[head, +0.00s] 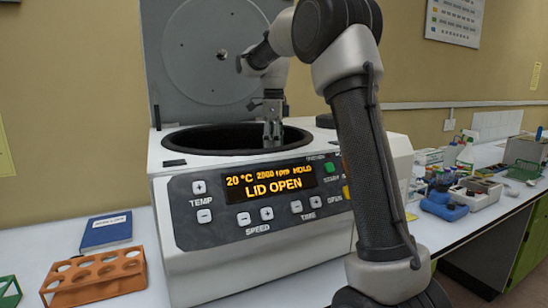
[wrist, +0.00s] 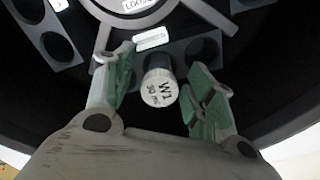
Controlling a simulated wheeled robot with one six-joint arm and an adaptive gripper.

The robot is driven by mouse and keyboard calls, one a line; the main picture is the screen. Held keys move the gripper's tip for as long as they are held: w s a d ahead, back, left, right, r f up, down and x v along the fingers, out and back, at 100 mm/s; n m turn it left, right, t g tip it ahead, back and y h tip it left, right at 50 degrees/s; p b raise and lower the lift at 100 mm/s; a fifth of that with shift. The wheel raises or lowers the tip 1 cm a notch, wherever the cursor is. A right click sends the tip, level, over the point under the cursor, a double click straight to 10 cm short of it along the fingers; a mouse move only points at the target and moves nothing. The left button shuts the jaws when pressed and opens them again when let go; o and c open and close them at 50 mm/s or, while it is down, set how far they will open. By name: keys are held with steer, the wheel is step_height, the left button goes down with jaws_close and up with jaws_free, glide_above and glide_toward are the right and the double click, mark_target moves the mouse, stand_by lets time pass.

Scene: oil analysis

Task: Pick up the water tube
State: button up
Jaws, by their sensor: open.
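The water tube (wrist: 160,88) shows in the wrist view with a white cap marked "W1" and a dark body below it. It sits at a rotor block inside the centrifuge (head: 240,215), whose bowl is dark. My gripper (wrist: 163,97) is open, with one green-padded finger on each side of the tube's cap and a gap on both sides. In the head view my gripper (head: 272,132) reaches down into the centrifuge bowl. The tube is hidden in the head view.
The centrifuge lid (head: 205,60) stands open behind the bowl, and the display reads "LID OPEN". Empty rotor holes (wrist: 203,50) lie near the tube. An orange rack (head: 95,278) and a blue book (head: 106,229) are at left. Cluttered lab items (head: 445,195) stand at right.

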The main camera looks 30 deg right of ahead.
steer(key=c, duration=1.1)
steer(key=shift+r, duration=0.1)
